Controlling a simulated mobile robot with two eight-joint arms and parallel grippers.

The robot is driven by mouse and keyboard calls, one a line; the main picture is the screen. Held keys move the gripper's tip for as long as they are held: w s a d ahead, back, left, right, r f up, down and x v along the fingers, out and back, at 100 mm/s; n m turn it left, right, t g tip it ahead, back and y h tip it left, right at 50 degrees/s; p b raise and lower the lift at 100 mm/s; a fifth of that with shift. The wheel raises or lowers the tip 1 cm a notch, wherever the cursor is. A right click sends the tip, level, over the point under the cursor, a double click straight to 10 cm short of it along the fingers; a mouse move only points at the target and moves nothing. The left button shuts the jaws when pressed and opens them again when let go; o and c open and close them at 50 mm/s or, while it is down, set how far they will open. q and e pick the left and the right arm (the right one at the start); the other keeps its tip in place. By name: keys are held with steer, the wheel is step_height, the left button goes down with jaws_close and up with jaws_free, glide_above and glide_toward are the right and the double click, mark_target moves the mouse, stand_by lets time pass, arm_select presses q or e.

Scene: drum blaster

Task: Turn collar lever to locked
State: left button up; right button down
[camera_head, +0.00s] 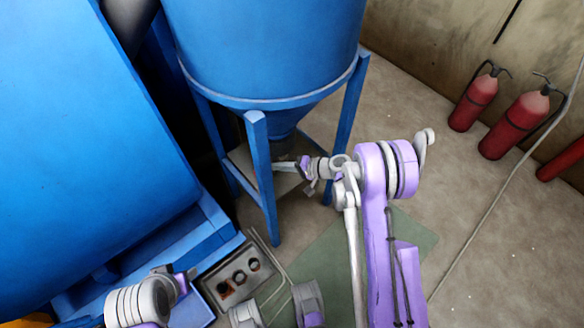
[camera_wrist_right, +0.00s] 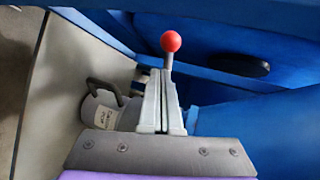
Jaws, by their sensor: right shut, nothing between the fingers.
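The lever shows in the right wrist view as a red ball knob (camera_wrist_right: 171,42) on a short, thin grey stem. My right gripper (camera_wrist_right: 163,80) is shut and empty, its two pale fingers pressed together and pointing at the stem just below the knob. Whether the fingertips touch the stem I cannot tell. In the head view my right gripper (camera_head: 281,166) reaches in under the blue hopper cone, between its legs. The lever does not stand out there. My left gripper (camera_head: 188,276) is small at the lower left; its fingers are unclear.
The blue hopper (camera_head: 262,50) stands on blue legs (camera_head: 262,175) close around my right gripper. A big blue drum (camera_head: 90,130) fills the left. A control box (camera_head: 235,278) lies below. A labelled white cylinder (camera_wrist_right: 98,112) is left of my fingers. Red extinguishers (camera_head: 515,125) stand at the wall.

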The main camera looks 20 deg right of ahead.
steer(key=shift+w+a, duration=0.6)
steer(key=shift+a, duration=0.2)
steer(key=shift+f, duration=0.1)
steer(key=shift+w+a+b, duration=0.3)
steer(key=shift+a+b, duration=0.1)
steer(key=shift+a, duration=0.45)
